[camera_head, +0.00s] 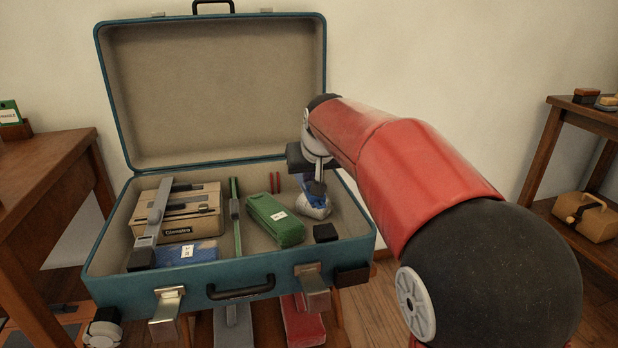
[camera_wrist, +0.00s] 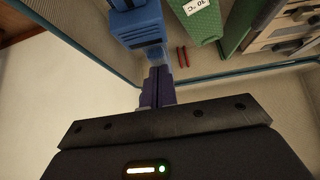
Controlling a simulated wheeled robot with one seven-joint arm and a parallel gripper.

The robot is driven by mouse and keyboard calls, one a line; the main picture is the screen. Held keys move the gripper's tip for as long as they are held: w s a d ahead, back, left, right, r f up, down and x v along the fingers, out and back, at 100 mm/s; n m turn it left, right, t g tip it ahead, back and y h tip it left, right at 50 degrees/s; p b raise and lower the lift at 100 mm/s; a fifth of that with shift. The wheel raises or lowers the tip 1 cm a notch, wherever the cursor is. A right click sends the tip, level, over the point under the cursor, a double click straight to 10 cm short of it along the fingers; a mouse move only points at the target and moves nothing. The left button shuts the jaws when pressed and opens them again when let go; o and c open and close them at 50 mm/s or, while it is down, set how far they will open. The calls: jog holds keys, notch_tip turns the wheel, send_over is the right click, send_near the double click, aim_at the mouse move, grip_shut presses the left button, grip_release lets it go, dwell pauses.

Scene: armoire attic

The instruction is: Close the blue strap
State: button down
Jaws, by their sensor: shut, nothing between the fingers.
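A teal suitcase (camera_head: 120,285) stands open with its lid leaning back. My gripper (camera_head: 317,188) reaches down into its right side, with the fingers shut together and nothing between them. A blue piece (camera_head: 307,181), which looks like part of the blue strap, shows beside the fingers, largely hidden by them and my wrist. In the wrist view, my fingers (camera_wrist: 158,70) point at a blue item (camera_wrist: 140,25) near the suitcase edge. I cannot tell whether they touch it, or where the strap's free end lies.
Inside the suitcase are a grey bar-like strap (camera_head: 153,225), a beige box (camera_head: 190,228), a green strap (camera_head: 236,217), a green bundle (camera_head: 274,219) and a whitish pouch (camera_head: 315,208). Wooden tables stand left (camera_head: 45,165) and right (camera_head: 585,118). The suitcase's raised lid (camera_head: 215,90) is close behind my wrist.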

jog(key=shift+s+d+f+b, duration=0.1)
jog(key=shift+s+f+b, duration=0.05)
jog(key=shift+f+b, duration=0.4)
jog(key=shift+s+f+b, duration=0.15)
jog(key=shift+f+b, duration=0.3)
jog(key=shift+f, duration=0.2)
jog(key=shift+s+f, duration=0.25)
jog(key=shift+f, duration=0.4)
jog(key=shift+f, duration=0.1)
notch_tip(320, 180, up, 6)
jog(key=p, duration=0.4)
jog(key=shift+w+d, duration=0.1)
jog(key=s+f+v, duration=0.1)
jog(key=s+v, duration=0.1)
jog(key=v, duration=0.7)
jog(key=s+d+f+m+p, duration=0.2)
jog(key=s+d+p, duration=0.3)
jog(key=s+d, duration=0.7)
jog(key=s+d+f+h+p, duration=0.1)
jog(key=s+f, duration=0.2)
jog(key=s, duration=0.3)
jog(key=s+d+f+m+g+h+p, duration=0.1)
jog(key=s+d+f, duration=0.1)
jog(key=s+f, duration=0.2)
jog(key=s, duration=0.3)
jog(key=shift+s+d+f+g, duration=0.2)
jog(key=shift+s+f+g, duration=0.05)
jog(key=shift+g, duration=0.05)
